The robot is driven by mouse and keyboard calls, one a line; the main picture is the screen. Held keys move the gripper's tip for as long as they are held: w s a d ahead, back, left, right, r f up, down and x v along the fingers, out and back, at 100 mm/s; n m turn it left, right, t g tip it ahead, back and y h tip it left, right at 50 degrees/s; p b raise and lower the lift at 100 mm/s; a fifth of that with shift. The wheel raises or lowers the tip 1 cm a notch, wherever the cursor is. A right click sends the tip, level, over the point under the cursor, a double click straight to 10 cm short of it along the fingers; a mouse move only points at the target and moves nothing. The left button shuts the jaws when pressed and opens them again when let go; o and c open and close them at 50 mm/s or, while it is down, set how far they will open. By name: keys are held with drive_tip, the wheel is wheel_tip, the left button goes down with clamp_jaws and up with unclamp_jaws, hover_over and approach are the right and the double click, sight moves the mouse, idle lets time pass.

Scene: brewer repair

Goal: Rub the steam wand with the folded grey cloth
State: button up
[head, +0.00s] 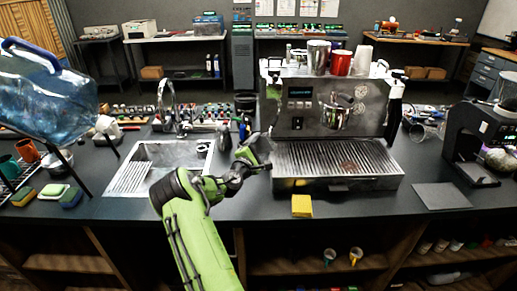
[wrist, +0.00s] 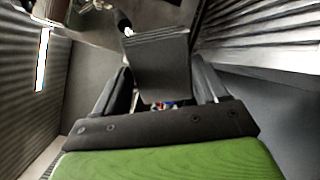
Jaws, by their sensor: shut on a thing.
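My gripper (head: 265,163) is at the left front corner of the espresso machine (head: 330,112), above the counter between the sink and the drip tray. In the wrist view its dark fingers are shut on the folded grey cloth (wrist: 160,62), which sticks out beyond the fingertips. The steam wand is hard to make out in the head view beside the machine's left side. In the wrist view a thin dark rod with a bright end (wrist: 127,28), perhaps the wand, shows just beyond the cloth's upper left edge. I cannot tell whether they touch.
The ribbed drip tray (head: 335,160) lies right of my gripper. The sink (head: 130,178) with its tap (head: 162,100) is to the left.

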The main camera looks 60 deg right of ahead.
sight(271, 148)
drive_tip(key=shift+d, duration=0.3)
drive_tip(key=shift+s, duration=2.05)
drive_tip(key=shift+w, duration=2.05)
drive_tip(key=shift+s+a+b, duration=0.1)
drive_tip(key=shift+a+b, duration=1)
drive_tip(key=shift+a, duration=1.85)
drive_tip(key=shift+a+b, duration=0.5)
drive_tip(key=shift+a, duration=1)
